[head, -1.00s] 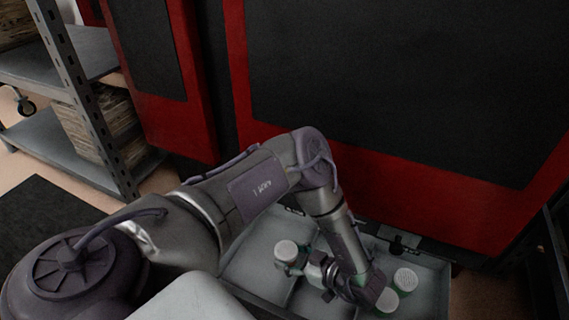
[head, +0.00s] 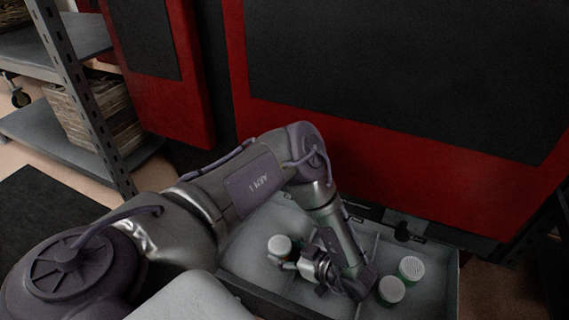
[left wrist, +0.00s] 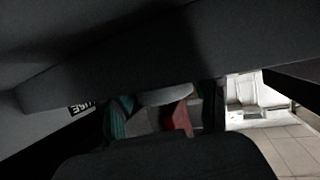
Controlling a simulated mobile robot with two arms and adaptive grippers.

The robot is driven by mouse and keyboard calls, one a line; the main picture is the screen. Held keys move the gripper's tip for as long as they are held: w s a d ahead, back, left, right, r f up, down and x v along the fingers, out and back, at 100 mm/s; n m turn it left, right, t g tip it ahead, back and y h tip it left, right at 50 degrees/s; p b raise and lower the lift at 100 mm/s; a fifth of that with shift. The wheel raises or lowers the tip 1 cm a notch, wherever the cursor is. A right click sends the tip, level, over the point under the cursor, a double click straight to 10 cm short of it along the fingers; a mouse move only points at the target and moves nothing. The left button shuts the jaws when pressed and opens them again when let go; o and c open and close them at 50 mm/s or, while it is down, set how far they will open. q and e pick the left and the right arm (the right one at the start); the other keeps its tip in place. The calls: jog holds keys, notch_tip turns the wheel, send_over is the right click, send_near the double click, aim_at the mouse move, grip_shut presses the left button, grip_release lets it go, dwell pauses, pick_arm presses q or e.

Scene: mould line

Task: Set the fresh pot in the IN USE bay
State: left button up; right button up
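Whether the pot touches the tray floor I cannot tell. In the left wrist view, a white lid edge (left wrist: 166,95) shows with green and red surfaces around it, mostly hidden by dark parts. A label reading "USE" (left wrist: 82,107) shows there at the left, partly cut off. Two other green pots with white lids, one nearer (head: 391,290) and one farther (head: 411,267), stand in the right bay. My right gripper is not seen.
A red and black machine (head: 400,110) stands close behind the tray. Dark latch-like parts (head: 403,232) sit at the tray's back edge. A grey shelf rack (head: 75,110) with stacked material stands at the left. My forearm covers part of the tray.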

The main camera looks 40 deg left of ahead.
pick_arm(q)
jog(key=o, duration=0.4)
jog(key=shift+r, duration=0.15)
jog(key=p+v, duration=0.3)
jog(key=v, duration=0.2)
jog(key=p+v, duration=0.3)
jog(key=v, duration=0.2)
jog(key=shift+d+r+p, duration=0.2)
jog(key=shift+r+p, duration=0.15)
jog(key=shift+d+r, duration=0.1)
jog(key=shift+d, duration=0.6)
